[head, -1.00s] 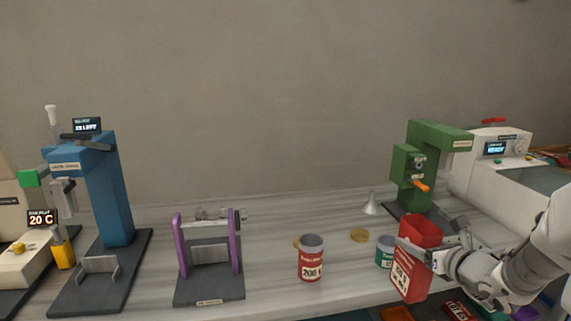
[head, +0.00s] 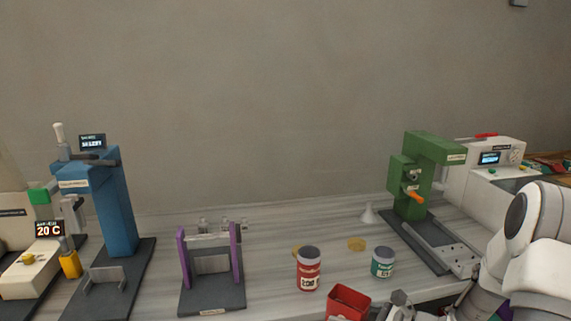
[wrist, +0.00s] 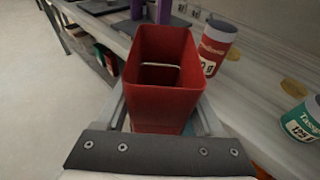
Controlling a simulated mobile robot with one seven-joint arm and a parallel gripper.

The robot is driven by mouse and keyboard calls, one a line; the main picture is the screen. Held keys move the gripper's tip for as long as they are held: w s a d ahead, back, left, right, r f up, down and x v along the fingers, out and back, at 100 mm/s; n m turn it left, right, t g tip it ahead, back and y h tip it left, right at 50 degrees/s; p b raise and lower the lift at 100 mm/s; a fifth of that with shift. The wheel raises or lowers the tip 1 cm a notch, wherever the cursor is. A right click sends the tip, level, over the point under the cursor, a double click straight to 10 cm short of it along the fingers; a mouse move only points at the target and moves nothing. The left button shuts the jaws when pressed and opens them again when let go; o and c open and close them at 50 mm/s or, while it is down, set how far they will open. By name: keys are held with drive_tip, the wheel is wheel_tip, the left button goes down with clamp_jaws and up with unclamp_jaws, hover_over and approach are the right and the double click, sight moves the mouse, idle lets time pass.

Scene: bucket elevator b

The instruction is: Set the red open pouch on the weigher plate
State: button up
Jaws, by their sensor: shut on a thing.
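The red open pouch (head: 347,303) is at the bottom edge of the head view, in front of the jars, with its open mouth up. My gripper (head: 383,308) comes to it from the right, partly cut off by the frame. In the wrist view the pouch (wrist: 163,100) stands between the fingers of my gripper (wrist: 163,118), which is shut on it. The pouch looks empty apart from a pale bar seen inside or through its mouth. I cannot tell for sure which surface is the weigher plate.
A red-labelled jar (head: 308,270) and a teal-labelled jar (head: 382,263) stand behind the pouch. A purple-sided stand (head: 212,270) and a blue press (head: 112,210) are left. A green machine (head: 428,175) with a dark base is right. A white funnel (head: 368,213) stands near it.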

drive_tip(key=shift+s+a, duration=0.15)
drive_tip(key=shift+a, duration=0.35)
drive_tip(key=shift+w+a+r+m+t+h, duration=0.1)
drive_tip(key=shift+w+r+m+t+h, duration=0.05)
drive_tip(key=shift+m+t+h, duration=0.4)
drive_tip(key=shift+w+a+r+m+t+h, duration=0.1)
drive_tip(key=shift+m+t+h, duration=0.35)
drive_tip(key=shift+m+t, duration=0.15)
drive_tip(key=shift+s+d+f+m+t+h, duration=0.15)
drive_tip(key=shift+m+t+h, duration=0.15)
drive_tip(key=shift+m+h, duration=0.15)
drive_tip(key=shift+s+d+f+m+t+h, duration=0.1)
drive_tip(key=shift+d+m+t+h, duration=0.15)
drive_tip(key=shift+m+h, duration=0.25)
drive_tip(key=shift+s+d+f+m+t+h, duration=0.1)
drive_tip(key=shift+m+t+h, duration=0.2)
drive_tip(key=shift+m+h, duration=0.15)
drive_tip(key=shift+w+r, duration=0.1)
drive_tip(key=shift+w, duration=0.05)
